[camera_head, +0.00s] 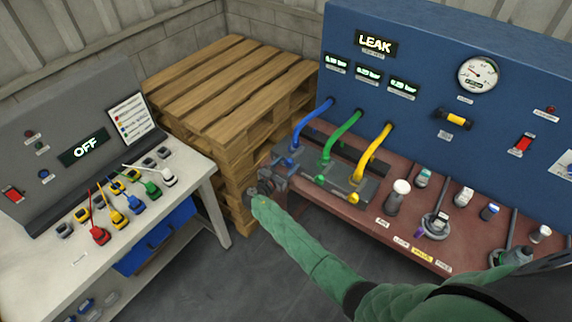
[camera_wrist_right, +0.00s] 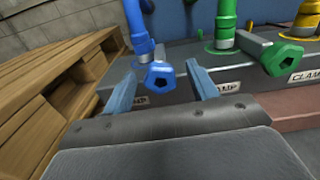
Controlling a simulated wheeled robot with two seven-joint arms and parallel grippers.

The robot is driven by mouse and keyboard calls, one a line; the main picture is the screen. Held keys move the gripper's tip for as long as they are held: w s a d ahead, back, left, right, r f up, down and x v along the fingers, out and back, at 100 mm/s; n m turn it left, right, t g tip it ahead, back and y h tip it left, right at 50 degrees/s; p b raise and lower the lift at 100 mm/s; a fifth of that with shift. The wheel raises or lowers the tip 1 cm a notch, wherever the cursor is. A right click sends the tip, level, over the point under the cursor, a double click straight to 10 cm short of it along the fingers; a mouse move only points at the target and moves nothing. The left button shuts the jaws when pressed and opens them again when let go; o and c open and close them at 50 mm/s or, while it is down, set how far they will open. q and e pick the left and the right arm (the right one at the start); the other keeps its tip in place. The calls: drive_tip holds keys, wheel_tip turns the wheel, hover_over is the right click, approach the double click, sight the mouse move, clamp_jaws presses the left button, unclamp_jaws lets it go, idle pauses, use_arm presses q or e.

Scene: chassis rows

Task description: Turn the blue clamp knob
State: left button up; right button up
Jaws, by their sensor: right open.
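The blue clamp knob (camera_wrist_right: 158,75) shows in the right wrist view as a blue knob with a pentagon socket facing me, beside the foot of the blue hose fitting (camera_wrist_right: 140,35). My right gripper (camera_wrist_right: 161,72) is open, with one finger on each side of the knob. I cannot tell whether either finger touches it. In the head view my right gripper (camera_head: 272,178) is at the left end of the grey clamp block, in front of the blue hose (camera_head: 314,120), and largely covers the knob. My left gripper is not in view.
The green clamp knob (camera_wrist_right: 283,57) and yellow clamp knob (camera_wrist_right: 308,20) stand to the right on the block. Wooden pallets (camera_head: 225,80) are stacked close on the left. The blue panel (camera_head: 430,75) rises behind and its display reads LEAK. A workbench (camera_head: 95,265) stands at far left.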

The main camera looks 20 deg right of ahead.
drive_tip(key=shift+c, duration=0.5)
